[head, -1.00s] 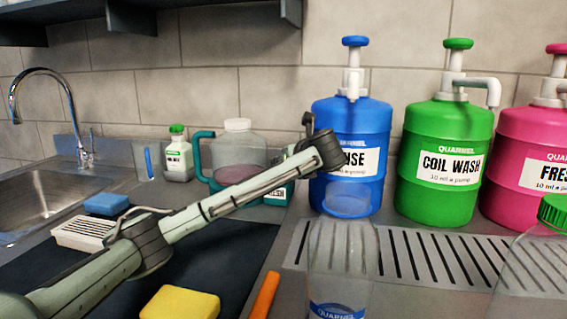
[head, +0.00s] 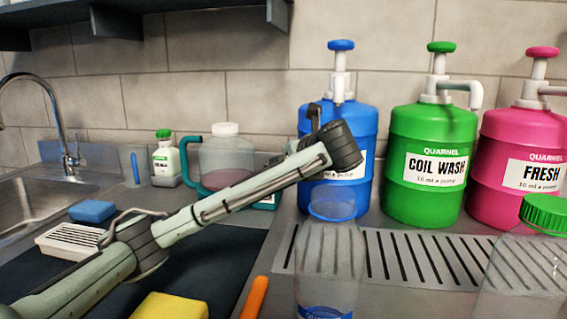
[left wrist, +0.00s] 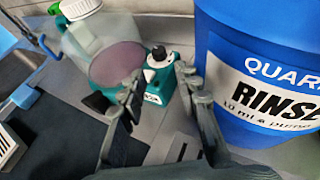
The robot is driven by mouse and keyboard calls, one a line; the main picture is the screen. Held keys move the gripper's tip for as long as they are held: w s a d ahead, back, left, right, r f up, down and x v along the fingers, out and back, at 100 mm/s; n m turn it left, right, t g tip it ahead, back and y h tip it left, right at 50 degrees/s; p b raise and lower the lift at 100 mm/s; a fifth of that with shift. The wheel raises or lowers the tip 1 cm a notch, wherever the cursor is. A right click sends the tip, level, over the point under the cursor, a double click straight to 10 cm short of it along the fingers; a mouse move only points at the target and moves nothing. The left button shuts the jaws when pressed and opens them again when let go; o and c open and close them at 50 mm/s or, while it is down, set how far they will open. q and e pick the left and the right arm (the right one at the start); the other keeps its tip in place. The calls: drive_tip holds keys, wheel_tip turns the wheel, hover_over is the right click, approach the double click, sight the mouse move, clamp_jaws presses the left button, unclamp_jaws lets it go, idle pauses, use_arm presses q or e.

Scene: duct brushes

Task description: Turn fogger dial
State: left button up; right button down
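The fogger has a clear tank (head: 226,158) with pinkish liquid and a teal handle, and stands at the back of the counter, left of the blue jug. My left arm hides much of its teal base (head: 270,198) in the head view. In the left wrist view, the teal base (left wrist: 156,88) carries a dark round knob (left wrist: 158,54), which looks like the dial. My left gripper (left wrist: 158,74) has its fingers spread, with the base and knob seen beyond and between the tips. No contact shows. My right gripper is out of view.
A blue RINSE jug (head: 343,115) stands close right of my left wrist, then green (head: 430,140) and pink (head: 520,140) jugs. A clear bottle (head: 328,265) stands in front. A yellow sponge (head: 170,306) and orange object (head: 254,298) lie near the front.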

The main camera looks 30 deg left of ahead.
use_arm(q)
drive_tip(key=w+a+f+m+t+h, duration=0.1)
drive_tip(key=w+a, duration=0.1)
drive_tip(key=w+a+f+m+t+h, duration=0.1)
drive_tip(key=w+a+f, duration=0.1)
drive_tip(key=a, duration=0.1)
drive_tip(key=w+a+f+m+h, duration=0.1)
drive_tip(key=w+a+m+h, duration=0.1)
drive_tip(key=w+a, duration=0.1)
drive_tip(key=shift+a+f+t, duration=0.15)
drive_tip(key=shift+f+t, duration=0.1)
drive_tip(key=shift+t, duration=0.15)
drive_tip(key=shift+c, duration=0.2)
